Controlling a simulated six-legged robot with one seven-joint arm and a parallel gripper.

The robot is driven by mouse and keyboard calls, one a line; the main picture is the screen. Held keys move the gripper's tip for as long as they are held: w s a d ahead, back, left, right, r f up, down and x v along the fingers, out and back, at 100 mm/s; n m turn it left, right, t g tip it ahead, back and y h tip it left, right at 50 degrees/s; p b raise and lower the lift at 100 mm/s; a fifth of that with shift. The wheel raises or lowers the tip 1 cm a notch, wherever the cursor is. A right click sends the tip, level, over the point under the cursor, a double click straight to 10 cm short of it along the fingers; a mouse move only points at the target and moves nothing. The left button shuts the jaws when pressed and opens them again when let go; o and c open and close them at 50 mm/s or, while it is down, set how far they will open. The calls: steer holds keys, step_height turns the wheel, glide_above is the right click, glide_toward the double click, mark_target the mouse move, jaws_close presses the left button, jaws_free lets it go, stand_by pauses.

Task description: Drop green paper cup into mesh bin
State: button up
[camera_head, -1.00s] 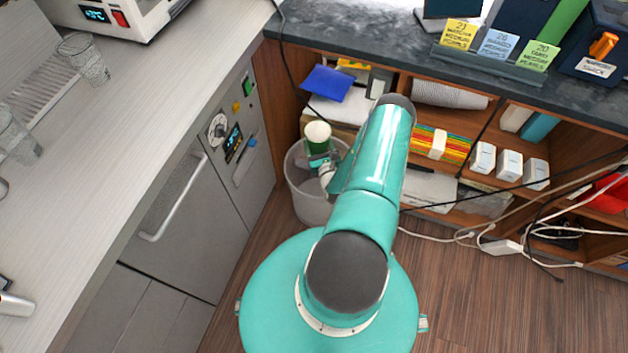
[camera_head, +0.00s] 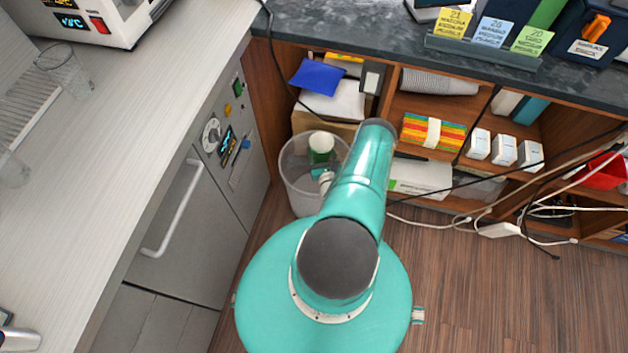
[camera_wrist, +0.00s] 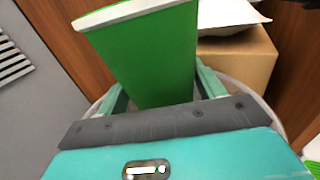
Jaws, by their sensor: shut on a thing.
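The green paper cup (camera_wrist: 152,60) has a white rim and stands roughly upright between my gripper's fingers in the wrist view. In the head view the cup (camera_head: 321,146) shows over the mesh bin (camera_head: 297,185), within the outline of its opening. My gripper (camera_wrist: 160,90) is shut on the cup, one finger on each side. In the head view my gripper (camera_head: 323,168) is small and partly covered by my arm. The bin stands on the floor, and its right side is hidden behind my arm. How deep the cup sits relative to the rim is hard to tell.
A grey cabinet (camera_head: 175,215) under a white counter stands left of the bin. A wooden shelf unit (camera_head: 452,110) with papers, boxes and a blue folder (camera_head: 322,77) stands behind. Cables (camera_head: 480,215) lie at the right. The floor (camera_head: 470,290) at front right is clear.

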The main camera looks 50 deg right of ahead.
steer(key=shift+f, duration=0.55)
steer(key=shift+w, duration=0.1)
steer(key=o, duration=1.1)
steer(key=shift+o, duration=0.2)
steer(key=v, duration=1.3)
steer(key=shift+s+a, duration=0.25)
steer(key=shift+s, duration=0.05)
